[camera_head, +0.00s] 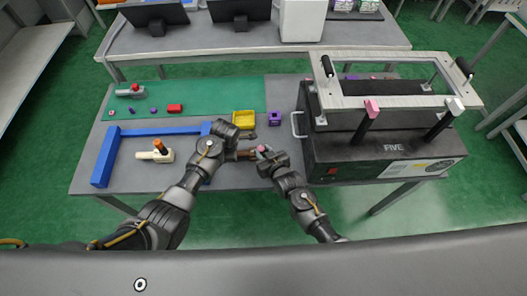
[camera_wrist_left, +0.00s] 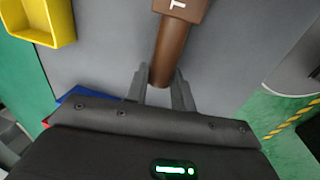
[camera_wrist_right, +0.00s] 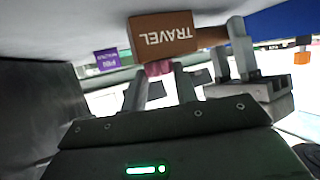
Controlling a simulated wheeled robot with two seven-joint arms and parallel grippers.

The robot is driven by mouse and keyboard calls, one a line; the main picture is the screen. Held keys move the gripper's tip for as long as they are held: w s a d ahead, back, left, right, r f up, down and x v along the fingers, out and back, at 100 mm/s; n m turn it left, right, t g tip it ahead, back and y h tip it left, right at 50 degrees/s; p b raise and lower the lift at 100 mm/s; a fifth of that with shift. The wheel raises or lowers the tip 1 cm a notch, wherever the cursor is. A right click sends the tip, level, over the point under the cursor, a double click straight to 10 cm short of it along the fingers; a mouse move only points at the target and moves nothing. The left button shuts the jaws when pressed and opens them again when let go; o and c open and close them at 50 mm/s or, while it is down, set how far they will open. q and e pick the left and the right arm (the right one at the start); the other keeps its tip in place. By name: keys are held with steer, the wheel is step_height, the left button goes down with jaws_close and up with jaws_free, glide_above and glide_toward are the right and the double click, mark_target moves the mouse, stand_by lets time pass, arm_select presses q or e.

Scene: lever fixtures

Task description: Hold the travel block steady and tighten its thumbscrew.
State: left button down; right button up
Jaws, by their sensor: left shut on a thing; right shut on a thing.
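The brown travel block (camera_head: 245,154) is held above the front of the grey table between my two grippers. Its TRAVEL label shows upside down in the right wrist view (camera_wrist_right: 163,38). My left gripper (camera_wrist_left: 160,74) is shut on the block's round brown handle (camera_wrist_left: 174,45). My right gripper (camera_wrist_right: 160,72) is shut on the pink thumbscrew (camera_wrist_right: 157,68) beside the block's labelled body. The thumbscrew's pink also shows in the head view (camera_head: 261,148). Its thread is hidden, so I cannot tell how far in it sits.
A yellow tray (camera_head: 244,118) and a purple block (camera_head: 275,119) stand just behind the grippers. A blue frame (camera_head: 107,158) and a beige fixture with an orange knob (camera_head: 155,154) lie left. A large black machine (camera_head: 380,150) bounds the right. Table is free at front left.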

steer(key=shift+a+m+h, duration=0.15)
steer(key=shift+m+h, duration=0.55)
steer(key=shift+h, duration=0.1)
steer(key=o, duration=1)
steer(key=v, duration=1.2)
steer(key=shift+s+f, duration=0.15)
steer(key=shift+f, duration=0.05)
arm_select(q)
steer(key=c, duration=1.1)
jaws_free()
